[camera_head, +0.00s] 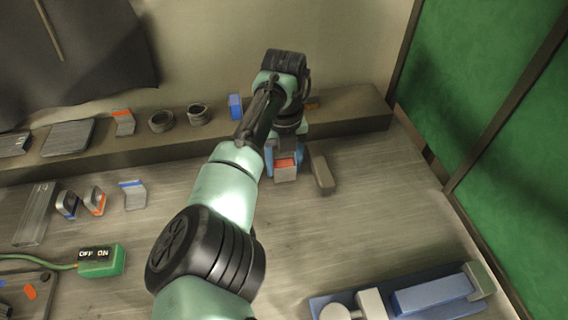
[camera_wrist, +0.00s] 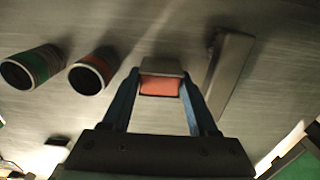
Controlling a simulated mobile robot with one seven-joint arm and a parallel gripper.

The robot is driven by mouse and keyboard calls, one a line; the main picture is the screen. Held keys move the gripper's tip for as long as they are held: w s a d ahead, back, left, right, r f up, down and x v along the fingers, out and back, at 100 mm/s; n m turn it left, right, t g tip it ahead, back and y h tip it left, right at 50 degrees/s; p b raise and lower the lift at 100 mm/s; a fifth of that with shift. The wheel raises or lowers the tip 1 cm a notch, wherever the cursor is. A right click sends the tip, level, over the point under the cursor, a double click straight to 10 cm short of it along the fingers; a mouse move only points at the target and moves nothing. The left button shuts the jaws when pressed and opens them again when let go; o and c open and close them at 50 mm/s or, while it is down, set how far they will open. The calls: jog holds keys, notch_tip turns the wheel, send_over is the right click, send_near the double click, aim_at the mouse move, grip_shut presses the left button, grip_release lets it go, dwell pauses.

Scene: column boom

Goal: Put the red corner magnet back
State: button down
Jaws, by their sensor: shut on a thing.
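My gripper (camera_head: 284,163) has its two blue fingers closed on a small grey block with a red face, which looks like the red corner magnet (camera_head: 286,171). In the wrist view, the red corner magnet (camera_wrist: 160,86) sits between the fingertips of my gripper (camera_wrist: 161,92), red face toward the camera. It is over the bench close to the raised ledge; whether it touches the bench is unclear. Another grey angled piece with an orange-red face (camera_head: 123,122) stands on the ledge, and a similar blue-faced piece (camera_head: 133,195) lies on the bench.
A grey bar (camera_head: 321,172) lies just right of my gripper. The ledge (camera_head: 350,108) carries dark rings (camera_head: 160,121) and a blue piece (camera_head: 235,106). A green switch box (camera_head: 102,262) and a blue fixture (camera_head: 430,296) are nearer. The right bench is partly clear.

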aim_at(285, 162)
jog(key=shift+f, duration=0.3)
jog(key=shift+f, duration=0.15)
jog(key=shift+c, duration=0.8)
grip_release()
notch_tip(285, 162, up, 12)
jog(key=shift+w+d, duration=0.1)
